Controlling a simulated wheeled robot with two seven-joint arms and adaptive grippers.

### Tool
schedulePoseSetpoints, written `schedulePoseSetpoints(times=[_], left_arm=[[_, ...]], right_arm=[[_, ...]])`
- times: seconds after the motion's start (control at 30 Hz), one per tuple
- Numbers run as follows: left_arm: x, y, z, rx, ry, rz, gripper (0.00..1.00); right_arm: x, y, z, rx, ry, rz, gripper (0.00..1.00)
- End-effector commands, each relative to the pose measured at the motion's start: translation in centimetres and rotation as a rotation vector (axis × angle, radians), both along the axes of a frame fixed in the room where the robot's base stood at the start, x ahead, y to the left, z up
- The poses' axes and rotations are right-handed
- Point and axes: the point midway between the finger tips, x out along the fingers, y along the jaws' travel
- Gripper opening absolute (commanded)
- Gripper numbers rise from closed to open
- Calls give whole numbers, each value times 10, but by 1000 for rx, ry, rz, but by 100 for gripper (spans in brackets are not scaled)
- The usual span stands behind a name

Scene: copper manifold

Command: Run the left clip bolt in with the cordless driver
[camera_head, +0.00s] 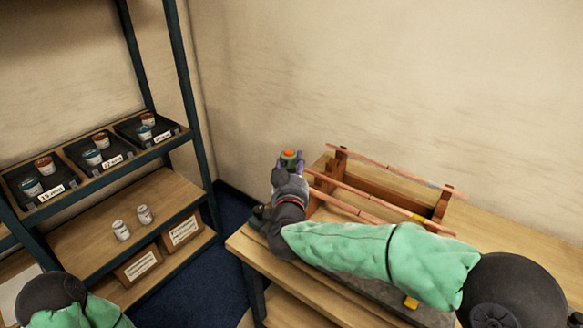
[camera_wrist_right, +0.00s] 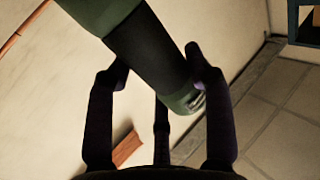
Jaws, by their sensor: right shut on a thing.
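My right gripper (camera_head: 289,163) is above the left end of the workbench and shut on the cordless driver (camera_head: 289,154). Only the driver's orange and green end shows above the fingers in the head view. In the right wrist view its dark and green body (camera_wrist_right: 148,45) runs between the two fingers of the gripper (camera_wrist_right: 157,70). The copper manifold (camera_head: 385,205) lies as long pipes across a wooden stand (camera_head: 383,194), to the right of the gripper. The left clip bolt cannot be made out. My left arm shows at the bottom left, but its gripper is out of view.
The workbench (camera_head: 520,222) stands against the wall, with clear top at the right. A grey slab and a small yellow block (camera_head: 411,303) lie partly under my right arm. A dark metal shelf (camera_head: 182,90) at the left holds bins of jars and labelled boxes.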

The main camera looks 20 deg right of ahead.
Motion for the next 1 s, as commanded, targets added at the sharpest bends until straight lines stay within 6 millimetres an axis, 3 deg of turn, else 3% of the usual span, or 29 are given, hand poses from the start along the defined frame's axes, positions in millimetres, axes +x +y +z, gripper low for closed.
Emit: schedulePoseSetpoints(times=[0.6, 1.0], left_arm=[[0, 0, -44, 0, -1, 0, 0], [0, 0, -48, 0, -1, 0, 0]], right_arm=[[0, -1, -44, -1, -5, -1, 0], [0, -1, -49, 0, -5, -1, 0]])
